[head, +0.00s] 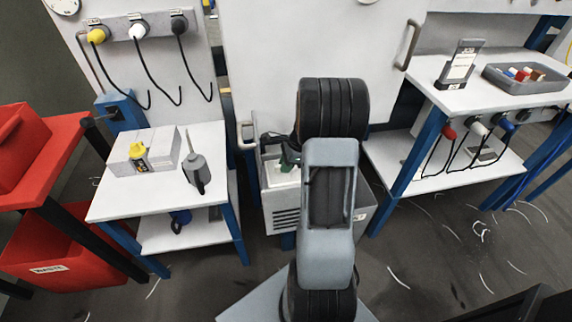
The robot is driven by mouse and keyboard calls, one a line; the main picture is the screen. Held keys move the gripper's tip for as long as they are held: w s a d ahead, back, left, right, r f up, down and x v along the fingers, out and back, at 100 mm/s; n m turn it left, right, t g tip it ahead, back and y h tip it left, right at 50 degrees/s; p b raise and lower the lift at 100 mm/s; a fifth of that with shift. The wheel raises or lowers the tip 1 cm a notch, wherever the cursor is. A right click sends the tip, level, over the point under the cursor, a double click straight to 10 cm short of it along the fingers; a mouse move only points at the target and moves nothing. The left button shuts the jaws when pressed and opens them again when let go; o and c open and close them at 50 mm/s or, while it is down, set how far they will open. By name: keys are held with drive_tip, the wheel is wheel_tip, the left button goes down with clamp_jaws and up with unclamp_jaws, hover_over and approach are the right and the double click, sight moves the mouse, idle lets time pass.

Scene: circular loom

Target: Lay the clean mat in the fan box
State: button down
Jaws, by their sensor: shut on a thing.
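The fan box (285,220) is a pale grey box with dark slots in its front, low in front of the large white panel. My arm stands in front of it and hides its right part. My gripper (289,158) shows only in part, as dark pieces at the box's open top, left of my arm. It is shut on what looks like the clean mat (286,174), a pale piece at the box opening. Most of the mat and the fingertips are hidden, so I cannot tell whether the mat touches the bottom of the box.
A left bench (105,205) holds a grey-white box (164,140) and a dark grey hand tool (194,165). Red bins (60,240) stand at far left. A right bench (425,92) holds a tray (515,88) and a stand (460,64). White thread scraps lie on the dark floor.

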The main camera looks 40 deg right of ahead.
drive_tip(key=shift+f+b, duration=0.5)
drive_tip(key=shift+f, duration=0.25)
drive_tip(key=shift+f, duration=0.45)
drive_tip(key=c, duration=1.1)
unclamp_jaws()
drive_tip(key=shift+o, duration=0.2)
drive_tip(key=p+v, duration=0.3)
drive_tip(key=v, duration=1.1)
drive_tip(key=shift+p, duration=0.4)
drive_tip(key=shift+f, duration=0.1)
